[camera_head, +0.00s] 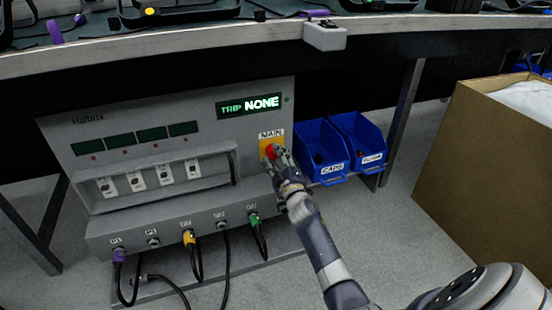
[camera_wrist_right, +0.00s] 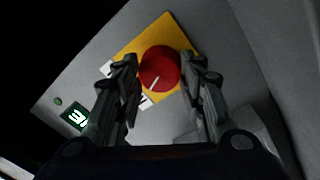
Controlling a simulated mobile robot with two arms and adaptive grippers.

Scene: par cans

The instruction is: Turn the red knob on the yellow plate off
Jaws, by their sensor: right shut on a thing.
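The red knob (camera_wrist_right: 160,68) sits on the yellow plate (camera_wrist_right: 178,32) on the front of a grey panel unit. The knob has a white pointer line, which runs slantwise toward the lower left in the right wrist view. In the head view the knob (camera_head: 270,149) and plate (camera_head: 264,142) are partly hidden by my right gripper (camera_head: 276,156). My right gripper (camera_wrist_right: 163,75) is shut on the knob, with one finger on each side of it. Small lettering beside the plate is partly hidden in the wrist view. My left gripper is not in view.
The grey panel unit (camera_head: 150,200) has a lit display (camera_head: 249,106) reading "TRIP NONE", several switches and plugged cables. Two blue bins (camera_head: 320,150) stand just right of the knob. A table edge (camera_head: 180,38) runs above. A cardboard box (camera_head: 470,170) stands at the right.

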